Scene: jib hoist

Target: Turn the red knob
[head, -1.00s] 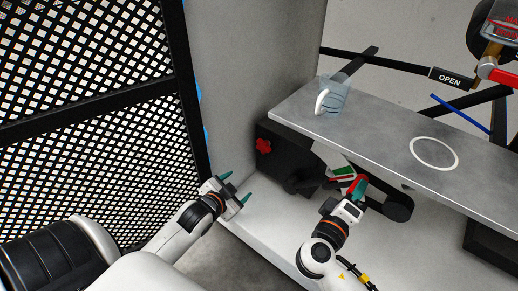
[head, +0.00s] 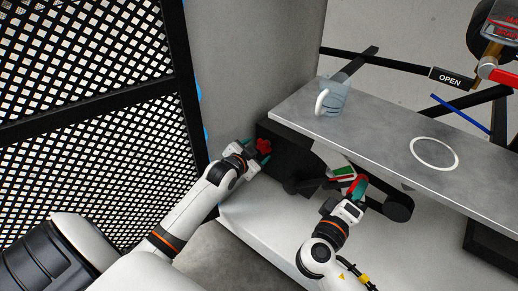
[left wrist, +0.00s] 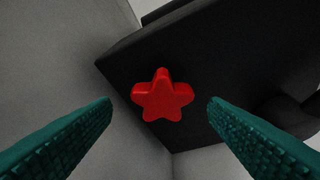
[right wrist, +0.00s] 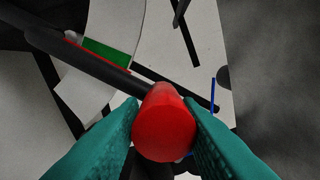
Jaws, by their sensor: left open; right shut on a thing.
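The red knob (left wrist: 162,97) is star-shaped and sits on the face of a black box (left wrist: 200,60). In the head view the knob (head: 263,145) is at the left end under the grey shelf. My left gripper (head: 258,153) is open, with its green fingertips close to the knob. In the left wrist view the knob lies ahead between the two fingers (left wrist: 160,105), touching neither. My right gripper (right wrist: 165,130) is shut on a red rounded handle end (right wrist: 164,125) of a black lever; in the head view this gripper (head: 357,187) is below the shelf.
A grey shelf (head: 385,130) overhangs the box and carries a blue-grey mug (head: 333,97) and a white ring (head: 434,153). A black mesh panel (head: 80,110) and grey wall stand left. A green-and-red marked plate (right wrist: 105,52) lies behind the lever.

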